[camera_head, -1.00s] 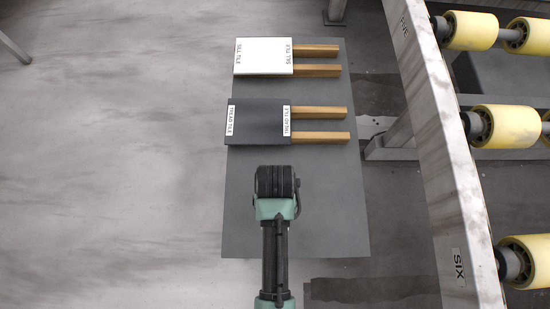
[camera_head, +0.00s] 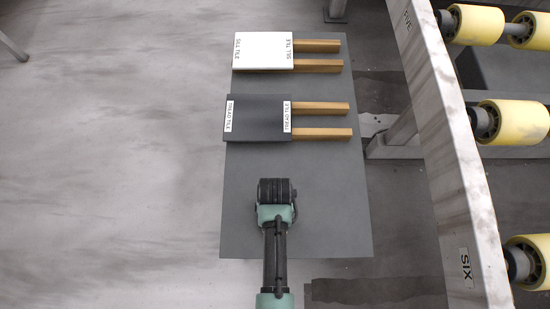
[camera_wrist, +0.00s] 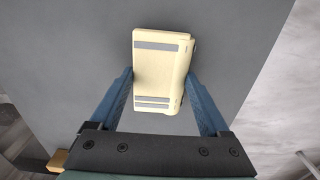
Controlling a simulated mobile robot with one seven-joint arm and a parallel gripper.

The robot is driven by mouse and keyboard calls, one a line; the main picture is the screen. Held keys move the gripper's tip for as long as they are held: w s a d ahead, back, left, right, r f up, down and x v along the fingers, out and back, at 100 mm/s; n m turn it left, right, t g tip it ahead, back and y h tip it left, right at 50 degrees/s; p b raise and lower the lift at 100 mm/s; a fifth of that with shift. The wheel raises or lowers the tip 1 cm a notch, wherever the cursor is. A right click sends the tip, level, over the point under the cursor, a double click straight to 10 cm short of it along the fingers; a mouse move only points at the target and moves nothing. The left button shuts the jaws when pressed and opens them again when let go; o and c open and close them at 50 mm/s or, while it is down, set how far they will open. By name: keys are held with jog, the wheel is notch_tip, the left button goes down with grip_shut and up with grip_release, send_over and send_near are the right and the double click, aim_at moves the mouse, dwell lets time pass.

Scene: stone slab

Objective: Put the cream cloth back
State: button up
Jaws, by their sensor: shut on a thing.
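The cream cloth (camera_wrist: 160,72) is a folded pad with grey stripes, seen in the wrist view between the two blue fingers of my gripper (camera_wrist: 158,88). The fingers are shut on its sides near its lower half. The dark grey slab surface shows behind it; I cannot tell whether the cloth touches it. In the head view my gripper (camera_head: 276,190) is over the lower part of the stone slab (camera_head: 335,220), and the cloth is hidden under it.
A dark tread tile (camera_head: 258,119) and a white sill tile (camera_head: 264,52) rest on wooden battens (camera_head: 318,65) farther up the slab. A roller conveyor (camera_head: 470,215) with yellow rollers runs along the right. The slab around my gripper is bare.

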jog(key=shift+f, duration=0.15)
jog(key=o, duration=1.2)
jog(key=shift+c, duration=0.2)
